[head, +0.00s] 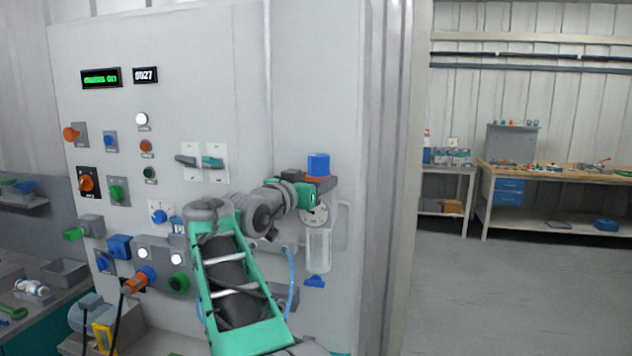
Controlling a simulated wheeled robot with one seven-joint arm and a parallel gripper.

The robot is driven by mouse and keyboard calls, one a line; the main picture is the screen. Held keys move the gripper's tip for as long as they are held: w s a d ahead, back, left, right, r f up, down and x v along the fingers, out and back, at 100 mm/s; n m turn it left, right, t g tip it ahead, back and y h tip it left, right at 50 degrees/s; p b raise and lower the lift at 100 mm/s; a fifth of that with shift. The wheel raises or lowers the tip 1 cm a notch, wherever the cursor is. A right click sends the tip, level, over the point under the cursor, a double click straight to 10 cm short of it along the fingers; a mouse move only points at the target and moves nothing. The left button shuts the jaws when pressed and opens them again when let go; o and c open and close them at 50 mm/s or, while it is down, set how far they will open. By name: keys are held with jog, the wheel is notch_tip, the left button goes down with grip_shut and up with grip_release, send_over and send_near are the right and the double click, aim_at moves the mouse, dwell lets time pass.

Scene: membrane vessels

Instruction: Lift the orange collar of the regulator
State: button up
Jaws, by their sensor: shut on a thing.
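The regulator is mounted on the grey panel, right of its middle in the head view. It has a blue knob (318,165) on top, a thin orange collar (319,179) just under the knob, a round gauge (314,216) and a clear bowl (318,250) below. My gripper (320,183) reaches the regulator from the left at collar height. Its dark fingers are shut on the orange collar, which shows only as a narrow band above them. The fingers hide the lower part of the collar and the top of the regulator body.
Left of the regulator, the panel carries two lever switches (200,162), several coloured knobs and buttons, and a green display (101,78). A blue hose (291,285) hangs below my wrist. A workbench (555,175) stands far right, with open floor before it.

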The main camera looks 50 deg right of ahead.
grip_shut()
jog(key=shift+r, duration=0.85)
jog(key=o, duration=1.3)
grip_release()
jog(key=shift+f, duration=0.1)
jog(key=shift+c, duration=0.2)
